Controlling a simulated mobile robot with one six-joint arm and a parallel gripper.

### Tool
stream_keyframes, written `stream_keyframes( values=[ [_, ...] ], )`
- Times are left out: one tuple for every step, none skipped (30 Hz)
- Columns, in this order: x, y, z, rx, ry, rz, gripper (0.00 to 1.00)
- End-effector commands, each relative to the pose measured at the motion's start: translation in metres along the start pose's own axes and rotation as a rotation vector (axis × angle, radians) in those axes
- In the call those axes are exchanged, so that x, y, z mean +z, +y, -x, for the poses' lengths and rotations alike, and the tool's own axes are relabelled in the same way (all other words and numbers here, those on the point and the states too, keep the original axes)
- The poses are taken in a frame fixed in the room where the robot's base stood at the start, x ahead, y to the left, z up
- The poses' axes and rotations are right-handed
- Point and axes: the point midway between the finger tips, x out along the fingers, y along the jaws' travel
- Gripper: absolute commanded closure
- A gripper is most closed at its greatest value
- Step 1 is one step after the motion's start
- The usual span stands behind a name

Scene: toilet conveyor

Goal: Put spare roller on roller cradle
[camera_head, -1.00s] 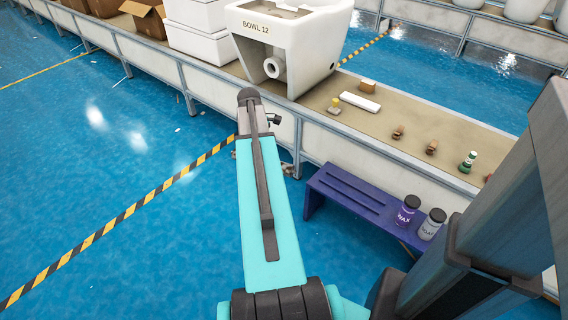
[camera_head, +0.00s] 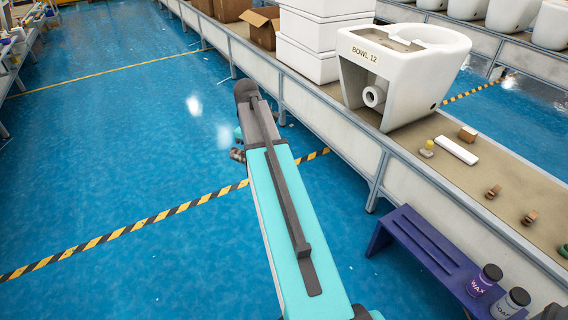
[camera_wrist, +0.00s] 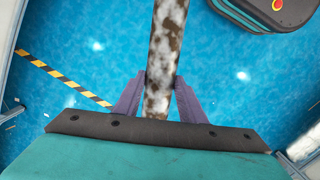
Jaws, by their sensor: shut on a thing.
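My gripper (camera_wrist: 159,92) shows in the wrist view with two purple fingers, shut on the spare roller (camera_wrist: 168,35). The roller is a long bar with mottled white and rusty brown patches. It runs from the top edge down between the fingers, over the blue floor. Its far end is out of the frame. In the head view my arm hides the roller and most of the gripper. I cannot make out a roller cradle for certain. A purple bench-like stand (camera_head: 408,236) with long slots stands beside the conveyor at the lower right.
The conveyor (camera_head: 483,178) runs along the right, bearing a white toilet bowl (camera_head: 405,72), white boxes (camera_head: 310,45), a white bar (camera_head: 456,150) and small parts. The blue floor (camera_head: 120,150) left of my arm is clear, crossed by striped tape.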

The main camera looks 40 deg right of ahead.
Motion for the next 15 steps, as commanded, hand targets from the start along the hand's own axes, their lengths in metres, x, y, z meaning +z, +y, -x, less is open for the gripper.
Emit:
stream_keyframes(
  values=[
    [-0.012, -0.012, 0.009, 0.003, 0.002, 0.014, 1.0],
    [-0.018, -0.019, 0.013, 0.003, 0.001, 0.02, 1.0],
    [-0.025, -0.028, 0.018, 0.004, 0.0, 0.029, 1.0],
    [-0.03, -0.035, 0.022, 0.005, 0.0, 0.035, 1.0],
    [-0.035, -0.042, 0.026, 0.006, 0.001, 0.04, 1.0],
    [-0.043, -0.051, 0.031, 0.007, 0.001, 0.049, 1.0],
    [-0.047, -0.058, 0.035, 0.007, 0.0, 0.055, 1.0],
    [-0.052, -0.066, 0.039, 0.007, -0.001, 0.061, 1.0],
    [-0.058, -0.075, 0.044, 0.008, -0.001, 0.068, 1.0],
    [-0.063, -0.083, 0.048, 0.009, 0.0, 0.075, 1.0],
    [-0.068, -0.09, 0.052, 0.01, 0.0, 0.081, 1.0],
    [-0.073, -0.101, 0.057, 0.011, -0.001, 0.089, 1.0],
    [-0.077, -0.108, 0.061, 0.011, -0.002, 0.094, 1.0],
    [-0.082, -0.116, 0.064, 0.012, -0.002, 0.101, 1.0],
    [-0.087, -0.126, 0.07, 0.013, -0.002, 0.109, 1.0]
  ],
)
